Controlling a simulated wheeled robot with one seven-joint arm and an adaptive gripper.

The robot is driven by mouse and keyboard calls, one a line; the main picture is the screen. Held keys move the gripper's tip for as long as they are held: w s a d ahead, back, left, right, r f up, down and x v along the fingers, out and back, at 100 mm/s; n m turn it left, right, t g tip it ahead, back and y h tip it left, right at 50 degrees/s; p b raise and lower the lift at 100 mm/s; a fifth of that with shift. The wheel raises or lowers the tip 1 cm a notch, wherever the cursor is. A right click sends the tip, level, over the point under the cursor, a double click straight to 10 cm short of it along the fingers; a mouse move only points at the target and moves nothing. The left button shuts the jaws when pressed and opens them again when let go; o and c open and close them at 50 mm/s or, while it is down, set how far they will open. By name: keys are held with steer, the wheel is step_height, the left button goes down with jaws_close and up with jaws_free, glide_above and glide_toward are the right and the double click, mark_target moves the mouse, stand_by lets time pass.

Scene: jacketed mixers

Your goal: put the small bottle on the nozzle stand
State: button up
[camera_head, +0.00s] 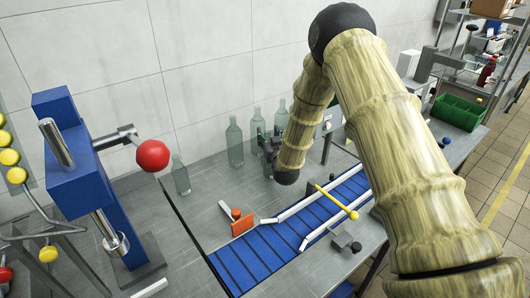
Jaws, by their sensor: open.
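Several clear greenish glass bottles stand upright on the grey bench by the wall. One bottle (180,178) stands apart on the left and looks shorter than the tall bottle (235,145) to its right; I cannot be sure it is the small bottle.
A blue conveyor (250,262) with white side rails crosses the bench. A green bin (457,112) is at right. The bench left of the conveyor is mostly clear.

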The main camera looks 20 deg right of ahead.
steer(key=shift+d+f, duration=0.1)
steer(key=shift+c, duration=0.2)
jaws_close()
